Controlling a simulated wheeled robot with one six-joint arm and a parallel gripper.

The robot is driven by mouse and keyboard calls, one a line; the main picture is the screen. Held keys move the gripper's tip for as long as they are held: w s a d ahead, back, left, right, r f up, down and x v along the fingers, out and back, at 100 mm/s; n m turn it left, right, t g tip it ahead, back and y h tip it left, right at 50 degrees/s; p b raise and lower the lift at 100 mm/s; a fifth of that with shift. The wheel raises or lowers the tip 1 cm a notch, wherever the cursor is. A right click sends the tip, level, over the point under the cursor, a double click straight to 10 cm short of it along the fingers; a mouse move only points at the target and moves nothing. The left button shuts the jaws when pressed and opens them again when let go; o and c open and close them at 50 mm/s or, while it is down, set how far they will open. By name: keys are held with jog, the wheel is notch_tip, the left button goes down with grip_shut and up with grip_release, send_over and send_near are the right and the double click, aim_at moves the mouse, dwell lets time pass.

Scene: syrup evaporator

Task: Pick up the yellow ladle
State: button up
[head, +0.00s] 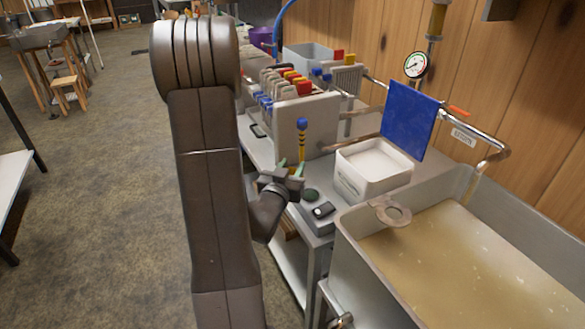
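My gripper (290,168) is over the near edge of the grey bench, seen from behind. Its two light green fingertips stand apart, with nothing clear between them. An upright yellow-and-black banded stick with a blue top (302,140) shows just behind the right fingertip. Its lower end is hidden, and I cannot tell whether it touches the finger. I cannot make out a clearly yellow ladle.
The steel pan (345,250) of amber liquid fills the lower right. A dark green disc (311,195) and small black device (324,210) lie beside my gripper.

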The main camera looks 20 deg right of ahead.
aim_at(301, 148)
jog(key=x, duration=0.4)
jog(key=shift+w+d, duration=0.2)
jog(key=shift+w, duration=0.05)
jog(key=x, duration=0.1)
jog(key=p+x, duration=0.1)
jog(key=x, duration=0.3)
jog(key=shift+w+r, duration=0.1)
jog(key=shift+r, duration=0.25)
grip_shut()
